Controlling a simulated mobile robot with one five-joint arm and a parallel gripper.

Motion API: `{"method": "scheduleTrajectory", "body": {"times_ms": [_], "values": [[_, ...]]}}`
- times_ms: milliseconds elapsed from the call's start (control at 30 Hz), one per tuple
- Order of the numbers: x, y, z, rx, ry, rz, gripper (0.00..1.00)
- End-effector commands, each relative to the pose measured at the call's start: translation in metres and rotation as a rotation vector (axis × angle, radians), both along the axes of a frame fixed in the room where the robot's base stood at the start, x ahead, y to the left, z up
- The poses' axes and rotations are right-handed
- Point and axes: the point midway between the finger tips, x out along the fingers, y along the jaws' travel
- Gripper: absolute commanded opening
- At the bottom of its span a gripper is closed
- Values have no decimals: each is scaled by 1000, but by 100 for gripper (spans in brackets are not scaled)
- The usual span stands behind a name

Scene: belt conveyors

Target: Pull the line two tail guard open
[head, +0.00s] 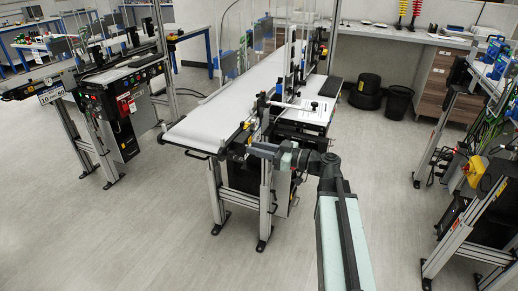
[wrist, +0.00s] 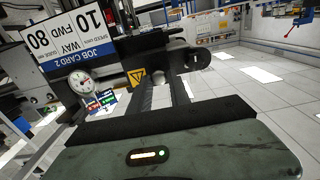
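The belt conveyor (head: 212,124) stands in the middle of the head view, its near end facing me. In the wrist view a card reading "JOB CARD 2" (wrist: 72,40) hangs at the upper left. Beside it is a dark guard-like part (wrist: 150,45) with a yellow warning triangle (wrist: 137,76) and a rounded arm to the right. I take this for the tail guard; whether it is closed is unclear. My gripper (wrist: 164,82) points at it, two dark fingers apart with a gap between. The fingertips are close to the part; contact cannot be told. In the head view my gripper (head: 254,150) is beside the conveyor's near end.
A round gauge (wrist: 81,84) sits left of my fingers. A black bin (head: 398,102) stands behind. The floor in front is clear.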

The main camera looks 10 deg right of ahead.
Motion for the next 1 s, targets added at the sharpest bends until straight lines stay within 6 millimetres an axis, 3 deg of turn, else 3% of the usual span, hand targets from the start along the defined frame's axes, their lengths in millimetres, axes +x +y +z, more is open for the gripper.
{"method": "scheduleTrajectory", "body": {"times_ms": [67, 1000], "values": [[0, 0, 0, 0, 0, 0, 0], [-1, 1, -1, -2, 2, 5, 0]]}}
